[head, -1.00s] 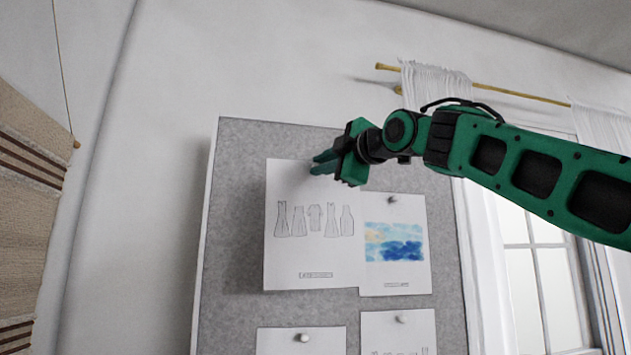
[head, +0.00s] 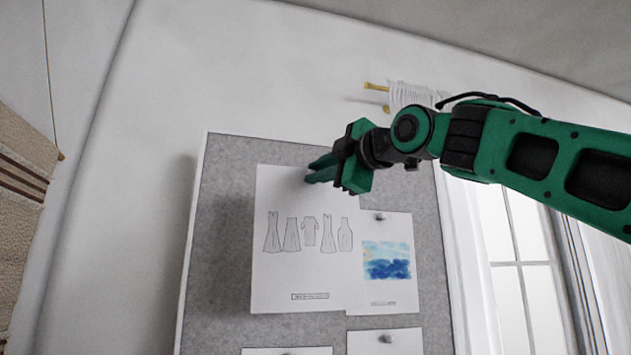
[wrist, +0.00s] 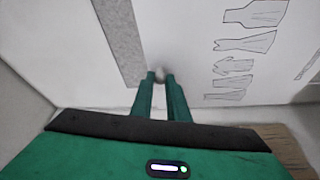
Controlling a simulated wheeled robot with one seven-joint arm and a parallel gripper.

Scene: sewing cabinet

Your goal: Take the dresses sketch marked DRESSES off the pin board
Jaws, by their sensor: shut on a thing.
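The dresses sketch (head: 300,272), a white sheet with several outlined garments and a small label too blurred to read, is at the upper part of the grey pin board (head: 222,200). It overlaps the neighbouring sheet and seems to stand off the board, with shadow on its left. My gripper (head: 308,177) is at the sketch's top edge. In the wrist view my fingers (wrist: 160,78) are shut on a small grey pin (wrist: 159,71) at the edge of the sketch (wrist: 190,40). In the head view the fingers hide the pin.
A watercolour sheet (head: 387,298) hangs by its pin to the right. Two more pinned sheets (head: 385,346) show below. A curtain on a brass rod and a window (head: 520,290) are at the right, a woven hanging (head: 25,170) at the left.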

